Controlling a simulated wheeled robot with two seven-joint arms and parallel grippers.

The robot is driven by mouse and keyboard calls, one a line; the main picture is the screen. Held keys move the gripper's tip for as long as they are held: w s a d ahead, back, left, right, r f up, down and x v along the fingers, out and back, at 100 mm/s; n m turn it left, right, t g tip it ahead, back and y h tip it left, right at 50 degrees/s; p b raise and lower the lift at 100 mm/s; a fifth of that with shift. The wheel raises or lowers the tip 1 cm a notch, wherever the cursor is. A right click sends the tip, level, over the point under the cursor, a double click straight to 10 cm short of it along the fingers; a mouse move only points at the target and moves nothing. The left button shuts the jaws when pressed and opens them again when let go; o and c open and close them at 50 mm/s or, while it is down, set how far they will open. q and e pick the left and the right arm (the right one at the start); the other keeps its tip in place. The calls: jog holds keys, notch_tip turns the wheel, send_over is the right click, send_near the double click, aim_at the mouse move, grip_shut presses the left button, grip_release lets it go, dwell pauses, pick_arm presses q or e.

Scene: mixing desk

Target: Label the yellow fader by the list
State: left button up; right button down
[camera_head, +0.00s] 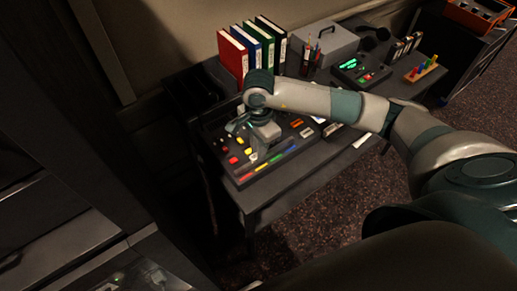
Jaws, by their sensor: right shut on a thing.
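My right gripper (257,155) is low over the mixing desk (222,150), pointing down. It is shut on a small pale thing that is mostly hidden by the hand and too small to identify. The desk has small yellow and red pieces left of the hand, including a yellow one (240,141). A strip along its front edge runs red, yellow (262,168), green and blue. I cannot tell which yellow piece is the fader. My left gripper is out of view.
Red, blue and green binders (258,50) stand at the back of the table. A grey box (325,45), a pen holder (310,60), a dark device with green lights (361,72) and a rack of coloured pegs (421,72) stand further right. The table's front edge is bare.

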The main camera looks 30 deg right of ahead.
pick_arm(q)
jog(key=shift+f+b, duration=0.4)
pick_arm(e)
jog(key=shift+f, duration=0.3)
dwell(0.3)
jog(key=c, duration=1.6)
grip_release()
jog(key=shift+r, duration=0.15)
